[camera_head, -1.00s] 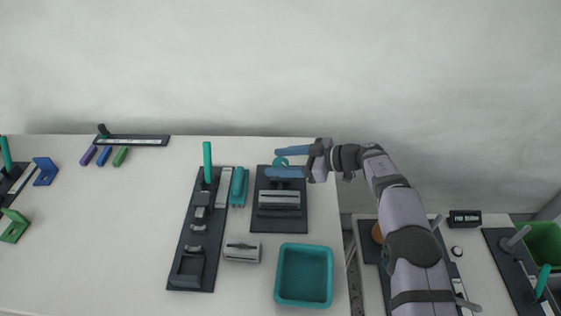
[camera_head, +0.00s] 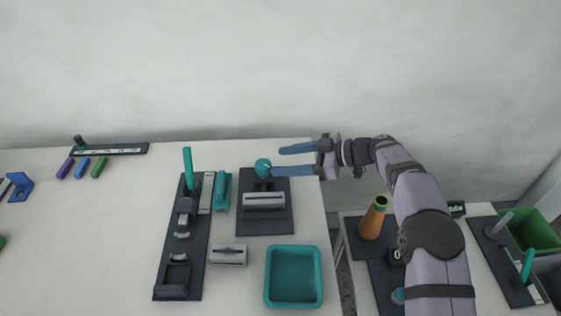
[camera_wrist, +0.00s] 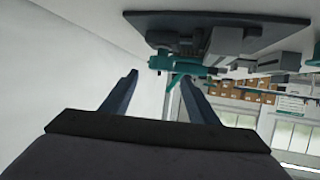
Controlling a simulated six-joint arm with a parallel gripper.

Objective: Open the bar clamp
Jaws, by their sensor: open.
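What looks like the bar clamp is a dark plate (camera_head: 244,222) near the table's right edge. It carries a grey metal bar (camera_head: 264,200) and a round teal knob or handle (camera_head: 263,166) at its far end. My gripper (camera_head: 277,161) comes in from the right with two blue fingers spread and nothing between them. The teal knob is just left of the fingertips, apart from them as far as I can tell. In the wrist view, my gripper's fingers (camera_wrist: 158,77) are apart. The plate (camera_wrist: 222,24) appears above, with a teal part (camera_wrist: 180,66) beyond the fingertips.
Left of the plate are a teal block (camera_head: 222,190) and a long dark fixture (camera_head: 167,262) with an upright teal handle (camera_head: 188,168). A grey block (camera_head: 228,256) and teal tray (camera_head: 268,290) lie nearer. An orange cone (camera_head: 372,220) stands on the right table.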

